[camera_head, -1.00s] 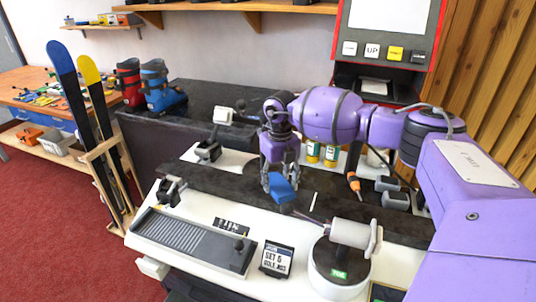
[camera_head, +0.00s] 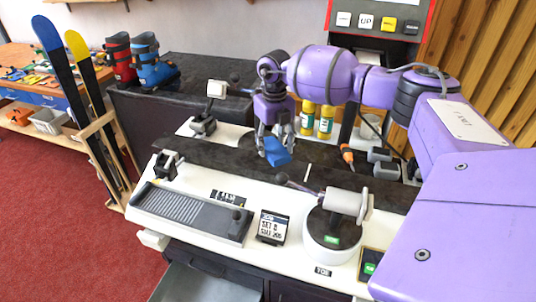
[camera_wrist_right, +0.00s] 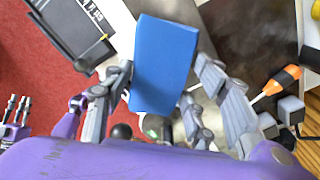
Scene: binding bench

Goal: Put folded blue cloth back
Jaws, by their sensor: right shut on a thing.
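The folded blue cloth (camera_head: 277,151) is a small bright blue block, held above the dark strip of the bench. My right gripper (camera_head: 271,146) is shut on it, coming from above. My left gripper does not show in the head view. Grey finger-like parts at the left edge of the right wrist view look like my left gripper (camera_wrist_right: 14,110), too small to judge.
The white bench carries a ridged tray (camera_head: 190,210), a small display (camera_head: 273,228), a round device (camera_head: 332,235) and clamps (camera_head: 168,164). A grey open drawer (camera_head: 205,284) shows at the lower front.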

